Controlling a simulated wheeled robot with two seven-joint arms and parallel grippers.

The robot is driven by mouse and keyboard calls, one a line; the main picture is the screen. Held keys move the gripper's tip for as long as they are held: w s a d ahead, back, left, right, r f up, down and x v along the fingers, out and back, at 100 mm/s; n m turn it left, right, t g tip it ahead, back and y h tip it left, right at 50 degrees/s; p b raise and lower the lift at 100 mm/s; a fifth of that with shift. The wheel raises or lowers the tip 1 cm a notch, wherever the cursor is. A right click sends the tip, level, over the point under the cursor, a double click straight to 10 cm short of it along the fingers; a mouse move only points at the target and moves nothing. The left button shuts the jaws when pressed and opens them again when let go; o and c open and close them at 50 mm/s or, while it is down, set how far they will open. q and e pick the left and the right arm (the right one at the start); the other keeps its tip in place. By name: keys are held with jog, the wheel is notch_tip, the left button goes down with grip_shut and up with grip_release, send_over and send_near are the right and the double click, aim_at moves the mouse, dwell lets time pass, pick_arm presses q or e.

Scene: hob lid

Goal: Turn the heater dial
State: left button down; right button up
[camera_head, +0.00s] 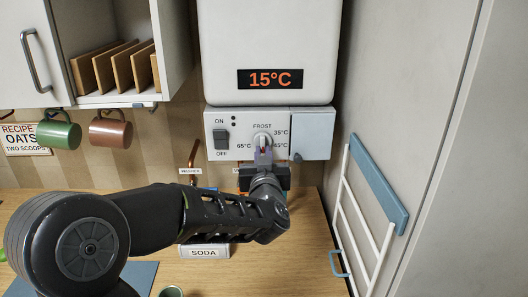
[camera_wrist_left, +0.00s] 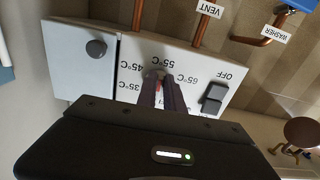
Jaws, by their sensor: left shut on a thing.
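The white heater (camera_head: 272,50) hangs on the wall with an orange display reading 15°C. Its control panel (camera_head: 219,117) below carries an ON/OFF switch (camera_head: 221,139) and the dial (camera_head: 262,139), ringed by marks FROST, 35°C, 45°C and 65°C. My left gripper (camera_head: 263,150) reaches up from below and is shut on the dial. In the left wrist view the gripper fingers (camera_wrist_left: 171,95) close at the dial (camera_wrist_left: 154,73), with 55°C just beyond it. The fingers hide much of the dial, so its exact pointing is hard to tell. My right gripper is not in view.
A blue-grey cover (camera_head: 312,134) sits right of the panel. Copper pipes (camera_head: 193,153) run below it. A rack with a blue top bar (camera_head: 377,180) leans at the right. Mugs (camera_head: 110,129) hang at left. A SODA label (camera_head: 204,252) is on the wooden counter.

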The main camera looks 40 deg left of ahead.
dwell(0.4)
pick_arm(q)
jog(key=c, duration=1.5)
grip_release()
jog(key=shift+o, duration=0.2)
jog(key=b+v, duration=0.1)
jog(key=v, duration=0.6)
jog(key=shift+s+d, duration=0.3)
